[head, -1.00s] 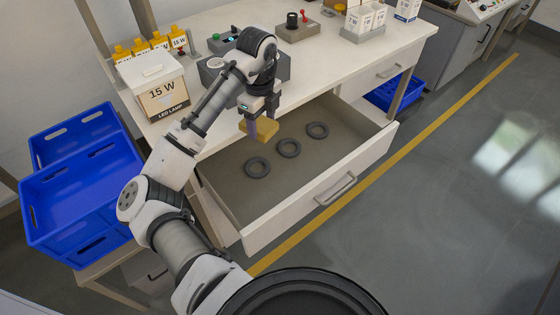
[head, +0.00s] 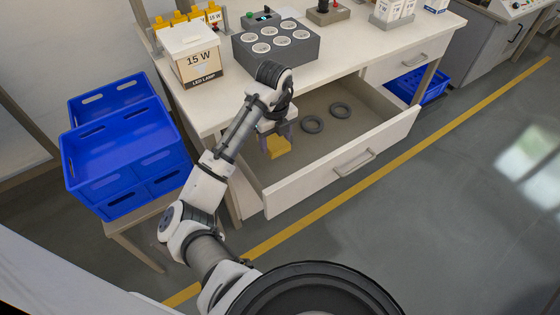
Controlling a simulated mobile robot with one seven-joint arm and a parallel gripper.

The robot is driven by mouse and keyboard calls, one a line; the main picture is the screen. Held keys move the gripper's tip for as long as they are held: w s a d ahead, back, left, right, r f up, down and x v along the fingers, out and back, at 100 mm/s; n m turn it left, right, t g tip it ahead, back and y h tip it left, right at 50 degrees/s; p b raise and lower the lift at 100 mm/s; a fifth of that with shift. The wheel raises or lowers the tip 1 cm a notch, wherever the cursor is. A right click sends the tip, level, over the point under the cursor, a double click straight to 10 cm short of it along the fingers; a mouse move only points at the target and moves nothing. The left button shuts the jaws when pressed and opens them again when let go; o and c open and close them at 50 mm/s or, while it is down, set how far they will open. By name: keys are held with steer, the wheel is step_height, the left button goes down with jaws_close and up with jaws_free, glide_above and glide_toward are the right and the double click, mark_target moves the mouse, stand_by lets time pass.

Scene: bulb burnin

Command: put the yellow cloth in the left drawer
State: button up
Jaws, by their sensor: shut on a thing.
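The yellow cloth (head: 277,147) is a small folded block, held in my gripper (head: 278,134). My gripper is shut on its top and points down. The open left drawer (head: 335,178) is pulled out from under the workbench. The cloth hangs over the left part of the drawer's inside, below the level of the bench top. I cannot tell whether it touches the drawer floor.
A white 15 W lamp box (head: 194,60) and a grey block with round sockets (head: 277,45) stand on the bench (head: 345,56). Blue crates (head: 128,150) stand at the left. A second drawer (head: 408,60) at the right is closed. The floor in front is clear.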

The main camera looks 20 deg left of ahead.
mark_target(276, 174)
step_height(276, 174, down, 14)
steer(key=shift+r+p, duration=0.15)
steer(key=shift+p, duration=0.35)
steer(key=o, duration=1)
steer(key=shift+o, duration=0.2)
step_height(276, 174, up, 12)
steer(key=shift+r+b, duration=0.1)
steer(key=shift+b, duration=0.6)
